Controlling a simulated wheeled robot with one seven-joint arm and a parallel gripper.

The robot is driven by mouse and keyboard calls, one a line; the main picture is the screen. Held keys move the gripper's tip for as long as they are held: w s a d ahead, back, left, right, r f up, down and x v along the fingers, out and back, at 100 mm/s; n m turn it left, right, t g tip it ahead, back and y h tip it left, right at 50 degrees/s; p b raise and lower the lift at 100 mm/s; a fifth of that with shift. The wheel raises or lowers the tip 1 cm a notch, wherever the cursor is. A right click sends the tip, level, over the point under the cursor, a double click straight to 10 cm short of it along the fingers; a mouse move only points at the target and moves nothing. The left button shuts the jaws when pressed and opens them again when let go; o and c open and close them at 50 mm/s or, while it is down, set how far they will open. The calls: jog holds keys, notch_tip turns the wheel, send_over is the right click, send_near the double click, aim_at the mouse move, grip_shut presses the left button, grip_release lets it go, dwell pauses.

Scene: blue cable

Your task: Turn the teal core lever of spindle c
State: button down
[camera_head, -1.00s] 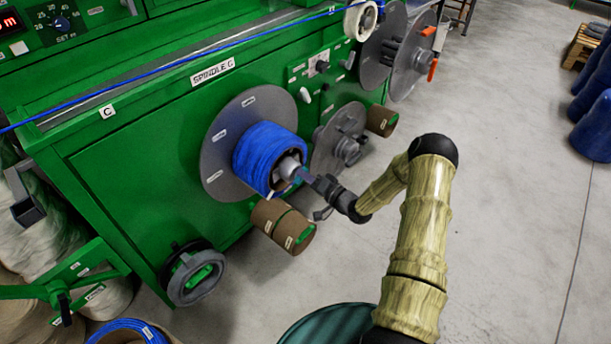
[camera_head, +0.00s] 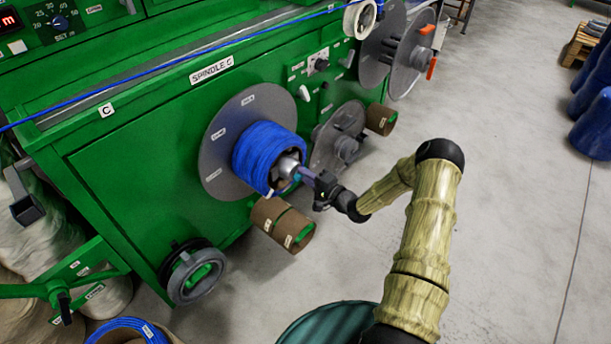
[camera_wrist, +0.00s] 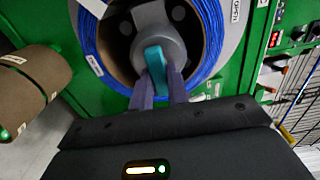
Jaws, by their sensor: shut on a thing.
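Spindle C, with its grey flange disc (camera_head: 220,160) and blue cable coil (camera_head: 262,157), sits on the green machine front under the "SPINDLE C" label. Its grey core hub (camera_head: 289,165) sticks out of the coil's centre and also shows in the wrist view (camera_wrist: 148,22). The teal core lever (camera_wrist: 155,64) lies across the hub, between my two purple fingers. My gripper (camera_wrist: 156,85) is shut on the lever. In the head view my gripper (camera_head: 308,175) reaches the hub from the right, and the lever is too small there to make out.
A brown cardboard core (camera_head: 282,225) sticks out just below the spindle, close to my wrist; it is at left in the wrist view. A handwheel (camera_head: 196,275) is at lower left. Another spindle disc (camera_head: 340,135) stands behind at right.

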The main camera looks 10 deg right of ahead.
jog(key=shift+d+f, duration=0.2)
jog(key=c, duration=1.4)
grip_release()
jog(key=shift+o, duration=0.2)
jog(key=shift+a+r, duration=0.1)
jog(key=p+v, duration=0.1)
jog(key=v, duration=1.6)
jog(key=shift+s+p, duration=0.15)
jog(key=shift+p, duration=0.15)
jog(key=shift+r, duration=0.1)
